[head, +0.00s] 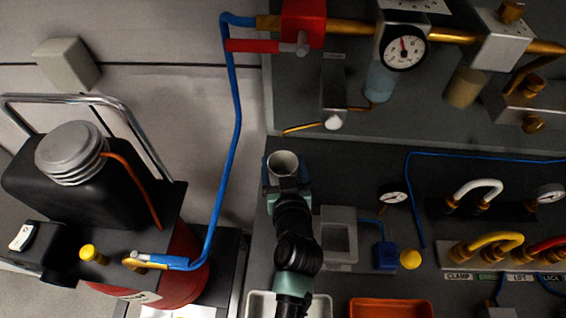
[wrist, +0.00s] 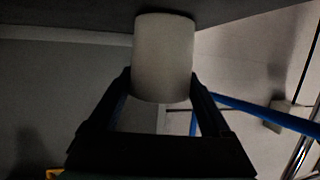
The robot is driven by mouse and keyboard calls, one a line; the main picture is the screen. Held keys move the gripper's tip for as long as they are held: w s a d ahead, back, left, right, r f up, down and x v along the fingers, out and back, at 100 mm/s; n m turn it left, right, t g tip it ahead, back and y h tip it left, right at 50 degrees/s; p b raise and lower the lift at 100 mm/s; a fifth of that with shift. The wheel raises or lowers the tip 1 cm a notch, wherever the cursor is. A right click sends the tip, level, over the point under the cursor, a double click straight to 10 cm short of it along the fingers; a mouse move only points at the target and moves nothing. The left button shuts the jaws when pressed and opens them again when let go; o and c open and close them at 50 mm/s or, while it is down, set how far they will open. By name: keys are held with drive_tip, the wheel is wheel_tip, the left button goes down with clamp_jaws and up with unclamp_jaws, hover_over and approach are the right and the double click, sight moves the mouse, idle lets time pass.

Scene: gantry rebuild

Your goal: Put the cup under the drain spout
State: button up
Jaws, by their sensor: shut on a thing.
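A pale grey-white cup (head: 284,163) is held in my gripper (head: 286,181), its open top facing the head camera. In the wrist view the same cup (wrist: 163,55) sits between the two dark fingers of my gripper (wrist: 160,86), one on each side. A thin brass tube (head: 300,128), which looks like the drain spout, runs out to the left beside a white knob below a grey block. In the head view the cup is just below the tube's free left end, with a gap between them; their difference in height is hard to tell.
A blue hose (head: 237,120) hangs left of the cup. A gauge (head: 403,47) and filter bowls hang on the brass line above. A grey holder (head: 340,238) stands right of my arm. An orange tray (head: 390,308) and a black canister (head: 80,185) are nearby.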

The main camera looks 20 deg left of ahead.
drive_tip(key=o, duration=1.3)
drive_tip(key=shift+f, duration=0.1)
drive_tip(key=shift+r+p, duration=0.3)
drive_tip(key=shift+p, duration=0.1)
drive_tip(key=b+v, duration=0.1)
drive_tip(key=v, duration=0.4)
drive_tip(key=b+v, duration=0.1)
drive_tip(key=v, duration=0.4)
drive_tip(key=shift+s+d+f, duration=0.1)
drive_tip(key=shift+s, duration=0.35)
drive_tip(key=shift+s+d+r, duration=0.2)
drive_tip(key=shift+s+r, duration=0.1)
drive_tip(key=shift+s, duration=0.2)
